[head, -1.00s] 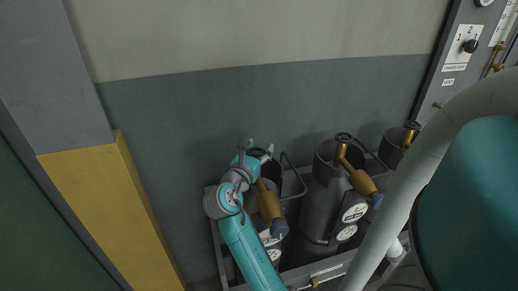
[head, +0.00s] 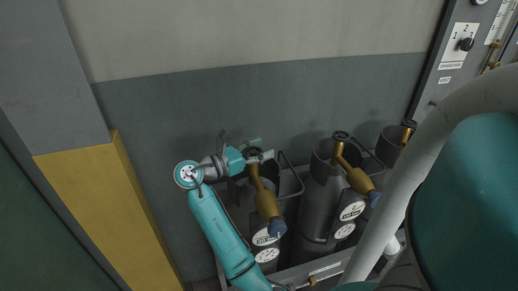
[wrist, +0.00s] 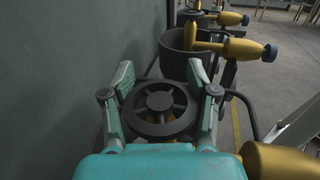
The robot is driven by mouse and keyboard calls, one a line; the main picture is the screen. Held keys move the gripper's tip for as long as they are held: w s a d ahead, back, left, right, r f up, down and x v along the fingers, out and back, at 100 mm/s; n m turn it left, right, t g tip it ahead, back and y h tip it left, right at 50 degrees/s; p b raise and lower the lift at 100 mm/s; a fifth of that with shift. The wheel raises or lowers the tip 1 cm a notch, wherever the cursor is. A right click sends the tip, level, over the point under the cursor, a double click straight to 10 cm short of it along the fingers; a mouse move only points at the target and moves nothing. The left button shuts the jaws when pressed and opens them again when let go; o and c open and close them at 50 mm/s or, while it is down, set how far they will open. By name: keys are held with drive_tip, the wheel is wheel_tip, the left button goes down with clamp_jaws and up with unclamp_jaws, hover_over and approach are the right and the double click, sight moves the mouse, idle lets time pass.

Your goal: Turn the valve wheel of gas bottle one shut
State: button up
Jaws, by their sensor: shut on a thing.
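The dark spoked valve wheel (wrist: 160,107) of the leftmost gas bottle, which I take as bottle one, fills the middle of the wrist view. My gripper (wrist: 162,98) is shut on the wheel, with one pale green finger on each side of its rim. In the head view my gripper (head: 257,150) is at the top of that bottle, reaching in from the left, and partly covers the wheel. The bottle's brass valve (head: 264,200) slants down to the right above a round white gauge (head: 265,238). Much of the grey bottle is hidden behind my arm.
A second grey bottle (head: 319,205) with its own brass valve (head: 356,178) stands to the right, and a third (head: 390,145) beyond it. A bent rail (head: 294,177) runs between the first two. The grey wall (head: 240,105) is close behind. A yellow-based pillar (head: 95,200) stands left.

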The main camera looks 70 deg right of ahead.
sight(261, 150)
drive_tip(key=shift+s+a+m+g+y, duration=0.15)
drive_tip(key=shift+m+g+y, duration=0.75)
drive_tip(key=shift+g+y, duration=0.15)
drive_tip(key=shift+s+a+m+g+y, duration=0.1)
drive_tip(key=shift+m+g+y, duration=0.85)
drive_tip(key=shift+g, duration=0.1)
drive_tip(key=o, duration=1)
wheel_tip(261, 150, up, 10)
